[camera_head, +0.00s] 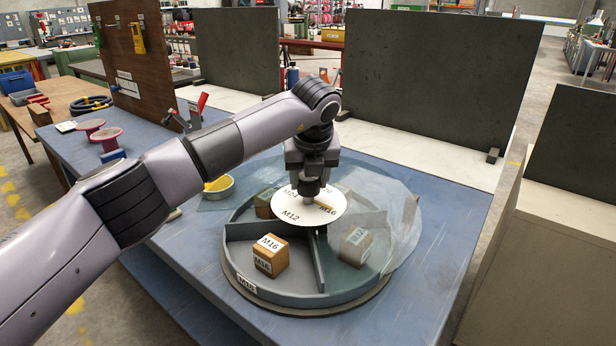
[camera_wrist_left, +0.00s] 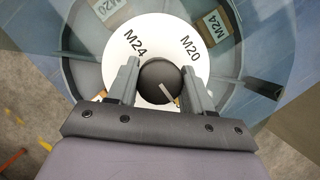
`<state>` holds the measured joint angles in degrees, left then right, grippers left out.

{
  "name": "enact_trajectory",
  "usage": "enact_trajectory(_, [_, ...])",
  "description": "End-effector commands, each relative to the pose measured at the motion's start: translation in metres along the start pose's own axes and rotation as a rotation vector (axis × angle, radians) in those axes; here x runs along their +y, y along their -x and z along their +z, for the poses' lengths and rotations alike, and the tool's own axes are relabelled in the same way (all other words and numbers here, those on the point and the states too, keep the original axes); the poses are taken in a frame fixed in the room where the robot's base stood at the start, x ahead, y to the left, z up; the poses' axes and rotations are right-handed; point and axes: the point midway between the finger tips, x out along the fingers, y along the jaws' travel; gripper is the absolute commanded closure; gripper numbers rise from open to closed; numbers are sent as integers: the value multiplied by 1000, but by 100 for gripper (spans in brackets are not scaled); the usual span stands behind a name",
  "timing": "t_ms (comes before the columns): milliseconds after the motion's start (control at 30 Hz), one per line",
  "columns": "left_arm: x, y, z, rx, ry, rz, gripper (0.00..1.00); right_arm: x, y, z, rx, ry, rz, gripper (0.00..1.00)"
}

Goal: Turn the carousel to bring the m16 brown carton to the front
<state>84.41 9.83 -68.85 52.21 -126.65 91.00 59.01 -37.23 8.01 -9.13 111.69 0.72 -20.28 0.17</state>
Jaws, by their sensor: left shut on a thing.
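The m16 brown carton (camera_head: 270,256) stands upright in the front-left compartment of the round grey carousel (camera_head: 226,262). Its M16 labels face front and up. A white disc (camera_head: 294,218) with M12, M16, M20 and M24 marks covers the carousel's centre. My left gripper (camera_head: 313,190) points down over the disc. In the left wrist view its fingers (camera_wrist_left: 162,76) are shut on the dark round knob (camera_wrist_left: 158,90) at the disc's middle. My right gripper is not in view.
A clear curved cover (camera_head: 403,225) surrounds the carousel's right and back. Dark panels (camera_head: 430,80) stand at the back. The blue table (camera_head: 190,255) is bare at front left.

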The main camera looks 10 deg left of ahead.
Motion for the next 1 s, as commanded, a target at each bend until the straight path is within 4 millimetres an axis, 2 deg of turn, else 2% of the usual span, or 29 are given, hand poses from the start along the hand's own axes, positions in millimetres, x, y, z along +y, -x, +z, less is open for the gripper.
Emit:
enact_trajectory(67, [0, 1, 2, -4, 1, -1, 100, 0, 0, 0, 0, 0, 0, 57])
enact_trajectory(100, [0, 1, 2, -4, 1, -1, 40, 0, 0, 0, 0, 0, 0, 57])
enact_trajectory(167, [0, 1, 2, -4, 1, -1, 24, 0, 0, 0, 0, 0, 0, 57])
enact_trajectory(433, [0, 1, 1, -2, 0, -1, 24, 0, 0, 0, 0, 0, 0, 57])
enact_trajectory(533, [0, 7, 1, -4, 0, -3, 24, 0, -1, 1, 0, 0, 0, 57])
enact_trajectory(800, [0, 49, 1, -6, 0, -3, 24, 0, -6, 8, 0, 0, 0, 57])
enact_trajectory(1000, [0, 69, 1, -4, 1, -1, 24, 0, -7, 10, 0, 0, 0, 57])
